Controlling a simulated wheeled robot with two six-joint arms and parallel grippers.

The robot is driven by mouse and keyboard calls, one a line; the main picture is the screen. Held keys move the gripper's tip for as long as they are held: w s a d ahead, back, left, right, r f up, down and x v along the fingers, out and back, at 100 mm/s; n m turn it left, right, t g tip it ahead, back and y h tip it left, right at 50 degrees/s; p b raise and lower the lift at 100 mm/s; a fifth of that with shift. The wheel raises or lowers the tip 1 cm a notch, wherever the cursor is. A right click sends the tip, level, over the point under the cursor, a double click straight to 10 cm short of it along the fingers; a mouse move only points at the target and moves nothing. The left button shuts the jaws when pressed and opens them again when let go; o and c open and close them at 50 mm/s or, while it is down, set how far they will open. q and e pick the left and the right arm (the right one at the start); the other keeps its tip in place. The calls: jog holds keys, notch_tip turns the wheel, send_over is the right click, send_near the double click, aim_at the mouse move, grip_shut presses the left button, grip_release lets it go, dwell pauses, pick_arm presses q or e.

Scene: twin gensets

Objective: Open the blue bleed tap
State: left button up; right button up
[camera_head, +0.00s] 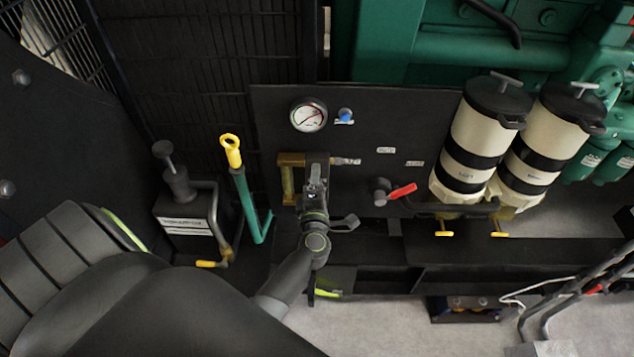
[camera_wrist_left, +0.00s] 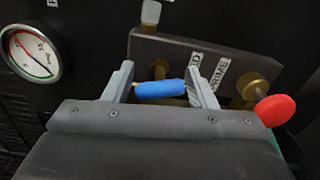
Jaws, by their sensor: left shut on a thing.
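The blue bleed tap (camera_wrist_left: 160,88) shows in the left wrist view as a short blue handle on a dark plate with lettered labels. My left gripper (camera_wrist_left: 162,84) has one finger at each end of this handle and is shut on it. In the head view my left gripper (camera_head: 317,172) is over the brass fitting (camera_head: 290,160) on the black panel and hides the tap. How far the tap is turned I cannot tell. My right gripper is not in view.
A red knob (camera_wrist_left: 275,110) sits right of the tap. The panel (camera_head: 400,125) carries a round gauge (camera_head: 308,115), a small blue knob (camera_head: 346,116) and a red lever (camera_head: 402,191). Two cream canisters (camera_head: 478,140) stand right. A yellow-ended green lever (camera_head: 243,185) rises left.

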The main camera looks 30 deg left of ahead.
pick_arm(q)
jog(key=shift+r+n, duration=0.1)
jog(key=shift+n, duration=0.5)
jog(key=o, duration=0.9)
